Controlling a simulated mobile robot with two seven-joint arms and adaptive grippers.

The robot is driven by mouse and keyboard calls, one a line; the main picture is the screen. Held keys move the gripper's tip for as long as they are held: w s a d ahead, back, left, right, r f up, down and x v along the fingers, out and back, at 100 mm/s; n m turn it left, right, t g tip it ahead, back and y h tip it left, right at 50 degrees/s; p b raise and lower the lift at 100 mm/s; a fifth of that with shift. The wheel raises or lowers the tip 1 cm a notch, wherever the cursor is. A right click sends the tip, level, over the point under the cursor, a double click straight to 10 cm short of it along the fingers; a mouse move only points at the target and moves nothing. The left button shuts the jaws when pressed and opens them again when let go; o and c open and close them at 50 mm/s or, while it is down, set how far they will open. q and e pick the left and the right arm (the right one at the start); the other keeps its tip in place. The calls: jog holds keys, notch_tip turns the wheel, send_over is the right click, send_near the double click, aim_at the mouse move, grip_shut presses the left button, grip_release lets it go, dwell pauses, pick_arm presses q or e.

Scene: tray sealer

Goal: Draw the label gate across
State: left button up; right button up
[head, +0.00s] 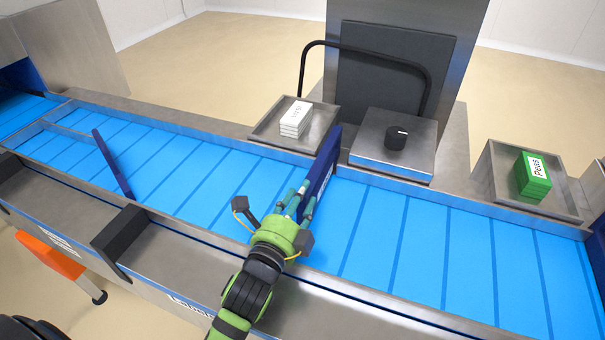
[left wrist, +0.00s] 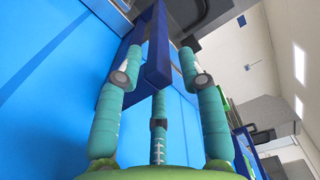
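A dark blue upright gate panel (head: 322,168) stands across the blue conveyor in the middle of the head view, near the far rail. My left gripper (head: 300,203) is at its near end, low over the belt. In the left wrist view, the gate's blue frame (left wrist: 157,60) runs between the fingertips of my left gripper (left wrist: 162,57). The fingers lean in on both sides of it; I cannot tell whether they press on it. A second dark blue bar (head: 112,163) lies slantwise over the belt at the left. My right gripper is not in view.
Behind the belt are a tray (head: 262,129) with white label cards (head: 297,118), a box with a black knob (head: 396,137), and a tray (head: 496,192) with green Peas packs (head: 531,178). A black bar handle (head: 303,68) arches behind. The belt (head: 440,245) right of the gate is clear.

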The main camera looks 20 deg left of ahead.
aim_at(312, 175)
pick_arm(q)
jog(key=shift+w+d+r+p, duration=0.15)
jog(key=shift+w+p, duration=0.3)
jog(key=shift+w, duration=0.4)
jog(key=w, duration=0.2)
jog(key=w+p, duration=0.1)
jog(key=w, duration=0.1)
jog(key=shift+w+f, duration=0.2)
jog(key=shift+w, duration=0.4)
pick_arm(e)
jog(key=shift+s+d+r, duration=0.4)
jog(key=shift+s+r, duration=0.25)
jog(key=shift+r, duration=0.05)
